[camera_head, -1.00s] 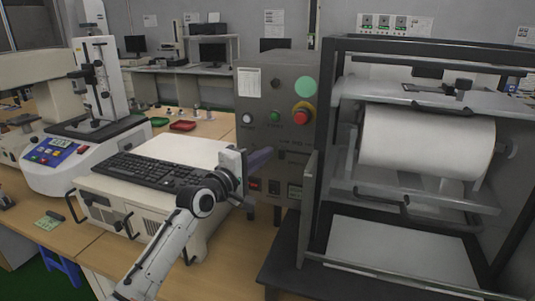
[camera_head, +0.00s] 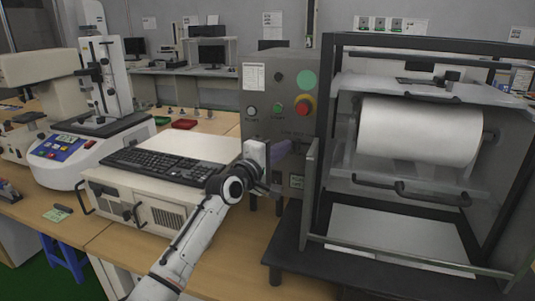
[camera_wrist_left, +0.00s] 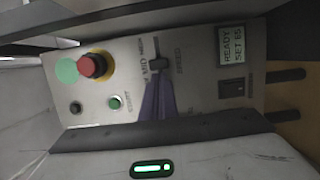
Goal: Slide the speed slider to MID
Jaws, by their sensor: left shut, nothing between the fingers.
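The control panel (camera_head: 285,80) is the grey face of the machine's cabinet, and it fills the middle of the left wrist view (camera_wrist_left: 205,95), turned sideways. The speed slider (camera_wrist_left: 160,62) is a dark knob beside the SPEED lettering, with scale words, partly legible, along its other side. My left gripper (camera_head: 287,147) is shut and empty, its purple fingers pointing at the panel's lower part. In the left wrist view the fingers (camera_wrist_left: 157,84) end close to the slider; I cannot tell whether they touch it. In the head view the arm and fingers hide the slider. My right gripper is not in view.
A red emergency button (camera_head: 304,106) and a green start button (camera_wrist_left: 115,102) sit on the same panel. A small display (camera_wrist_left: 232,46) reads READY. An open-framed machine with a white roll (camera_head: 420,130) stands right of the panel. A keyboard (camera_head: 165,167) lies on a white box at left.

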